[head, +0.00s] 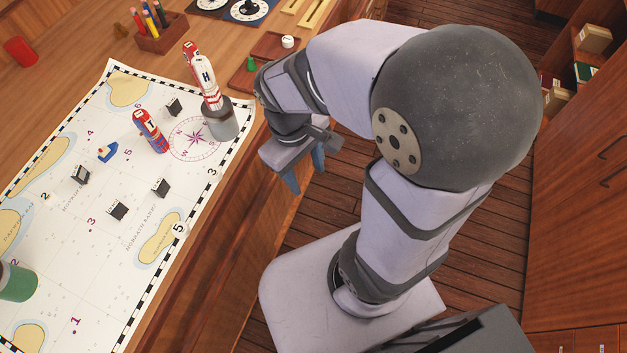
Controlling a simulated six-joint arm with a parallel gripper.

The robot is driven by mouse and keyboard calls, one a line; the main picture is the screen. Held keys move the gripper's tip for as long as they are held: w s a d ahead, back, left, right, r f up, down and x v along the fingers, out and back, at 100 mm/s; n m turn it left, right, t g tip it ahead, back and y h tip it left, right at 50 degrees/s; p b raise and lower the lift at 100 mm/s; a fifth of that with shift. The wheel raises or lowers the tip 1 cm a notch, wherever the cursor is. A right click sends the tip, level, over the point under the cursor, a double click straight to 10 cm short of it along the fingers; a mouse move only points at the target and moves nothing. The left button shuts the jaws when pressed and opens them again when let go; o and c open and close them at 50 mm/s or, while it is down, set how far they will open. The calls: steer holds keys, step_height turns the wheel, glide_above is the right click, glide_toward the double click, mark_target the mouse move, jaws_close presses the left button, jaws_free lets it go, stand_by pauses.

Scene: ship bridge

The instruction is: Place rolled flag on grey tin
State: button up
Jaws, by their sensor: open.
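The grey tin (222,124) stands upright on the chart's right edge, near the table edge. A white and red rolled flag marked H (208,88) is at the tin's top and leans a little left; I cannot tell how it rests there. A red and white piece (190,54) shows just behind its upper left; I cannot tell whether it is a separate flag. A red and blue rolled flag marked T (150,131) stands tilted on the chart, left of the tin. My gripper (304,172) is open and empty, right of the tin, beyond the table edge.
The chart (100,250) holds several small black blocks, a blue piece (108,152) and, at lower left, a green tin (17,282). A pencil holder (160,36) and red-brown trays (277,47) stand behind. A cabinet (580,190) is at far right.

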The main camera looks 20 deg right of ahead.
steer(key=m, duration=0.1)
steer(key=s+f+m, duration=0.1)
steer(key=m, duration=0.1)
steer(key=s+d+m+y, duration=0.1)
steer(key=shift+f+t, duration=0.3)
steer(key=shift+f, duration=0.1)
